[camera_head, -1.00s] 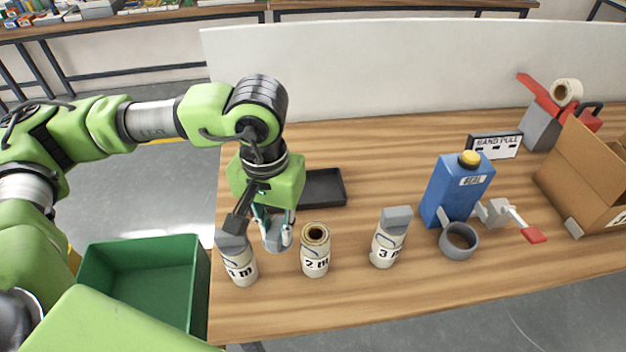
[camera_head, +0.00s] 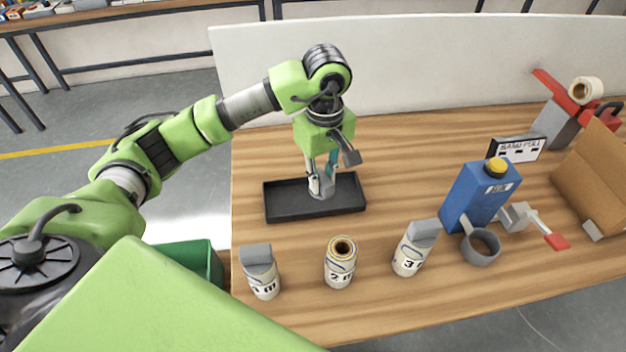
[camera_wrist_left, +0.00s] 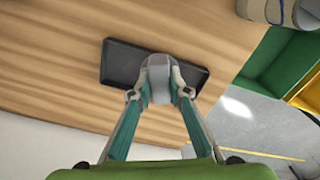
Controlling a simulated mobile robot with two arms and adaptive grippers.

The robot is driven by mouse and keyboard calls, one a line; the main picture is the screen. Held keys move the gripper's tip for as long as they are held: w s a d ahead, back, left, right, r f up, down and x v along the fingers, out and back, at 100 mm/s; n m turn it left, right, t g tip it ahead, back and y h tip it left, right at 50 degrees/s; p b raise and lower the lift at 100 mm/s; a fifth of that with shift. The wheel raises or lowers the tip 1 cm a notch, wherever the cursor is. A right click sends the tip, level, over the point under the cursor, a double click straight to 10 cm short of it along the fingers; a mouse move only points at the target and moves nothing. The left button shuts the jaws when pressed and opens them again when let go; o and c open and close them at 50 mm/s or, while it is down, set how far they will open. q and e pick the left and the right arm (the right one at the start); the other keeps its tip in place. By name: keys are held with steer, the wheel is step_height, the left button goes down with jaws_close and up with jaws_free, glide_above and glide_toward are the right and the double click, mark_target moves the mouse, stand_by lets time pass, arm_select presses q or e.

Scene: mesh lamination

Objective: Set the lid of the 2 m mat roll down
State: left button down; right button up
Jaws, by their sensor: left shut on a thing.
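The 2 m mat roll (camera_head: 341,265) stands upright on the table with its top uncovered and its hollow core showing. My left gripper (camera_head: 321,190) is over the black tray (camera_head: 286,205), behind the roll. It is shut on the grey lid (camera_wrist_left: 159,79), which shows between the fingertips in the left wrist view. In that view the black tray (camera_wrist_left: 120,64) lies beneath the lid. I cannot tell whether the lid touches the tray floor. My right gripper is not in view.
The 1 m roll (camera_head: 263,277) and the 3 m roll (camera_head: 411,256) stand either side with grey lids on. A green bin (camera_head: 195,261) is at the left.

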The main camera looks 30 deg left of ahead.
arm_select(q)
steer(key=w+a+f+p, duration=0.1)
steer(key=f, duration=0.2)
steer(key=w+a+f+p, duration=0.1)
steer(key=w+a+f, duration=0.1)
steer(key=f, duration=0.1)
steer(key=w+a+f+p, duration=0.1)
steer(key=w+a+f, duration=0.1)
steer(key=f, duration=0.1)
steer(key=shift+w+f, duration=0.1)
steer(key=shift+f, duration=0.4)
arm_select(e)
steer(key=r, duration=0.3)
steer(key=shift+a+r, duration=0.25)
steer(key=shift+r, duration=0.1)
arm_select(q)
steer(key=shift+f, duration=0.15)
steer(key=c, duration=1.9)
jaws_free()
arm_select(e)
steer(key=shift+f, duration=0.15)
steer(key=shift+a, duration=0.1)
